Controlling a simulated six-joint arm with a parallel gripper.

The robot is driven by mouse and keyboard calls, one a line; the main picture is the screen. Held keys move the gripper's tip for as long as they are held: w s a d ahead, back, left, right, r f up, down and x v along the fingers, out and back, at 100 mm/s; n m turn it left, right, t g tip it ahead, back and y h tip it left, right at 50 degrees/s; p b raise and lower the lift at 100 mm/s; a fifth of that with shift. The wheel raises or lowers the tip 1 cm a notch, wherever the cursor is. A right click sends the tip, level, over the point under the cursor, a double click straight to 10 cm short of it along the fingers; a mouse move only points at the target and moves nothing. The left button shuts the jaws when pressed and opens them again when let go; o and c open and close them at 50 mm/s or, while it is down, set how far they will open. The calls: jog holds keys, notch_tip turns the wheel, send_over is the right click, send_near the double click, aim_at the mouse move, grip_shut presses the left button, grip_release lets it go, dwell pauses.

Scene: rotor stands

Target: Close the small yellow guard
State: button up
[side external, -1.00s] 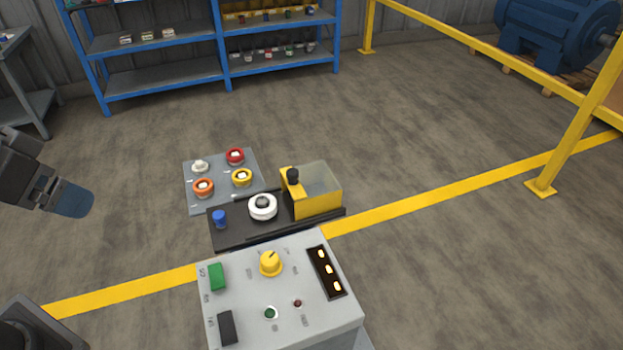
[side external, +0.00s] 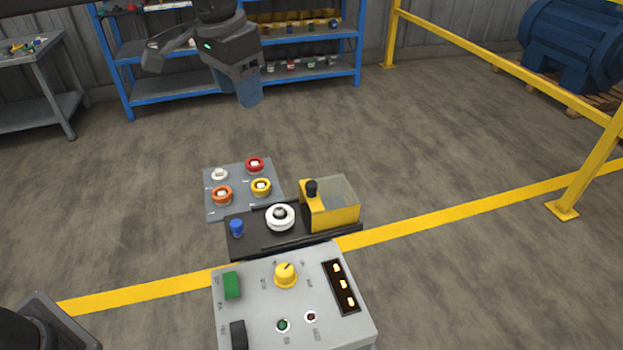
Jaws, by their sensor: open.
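The small yellow guard (side external: 335,216) has a clear top and a black knob (side external: 311,188) at its left end. It sits at the right end of a black base (side external: 262,241). A white ring-shaped rotor (side external: 280,217) stands uncovered on the base, just left of the guard. A blue peg (side external: 237,228) stands at the base's left end. My gripper (side external: 249,98) is open and empty, high up and well apart from the guard, above and left of it in the picture. Its fingers overlap each other in this view.
A grey plate (side external: 213,205) with white, red, orange and yellow ringed parts lies behind the base. A yellow railing (side external: 480,62) is at right, blue shelves (side external: 122,75) behind.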

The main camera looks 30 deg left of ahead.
jog(key=m+g, duration=0.2)
send_over(311, 184)
notch_tip(311, 184, down, 7)
notch_tip(311, 184, down, 15)
jog(key=shift+r, duration=0.15)
jog(key=shift+c, duration=0.5)
grip_shut()
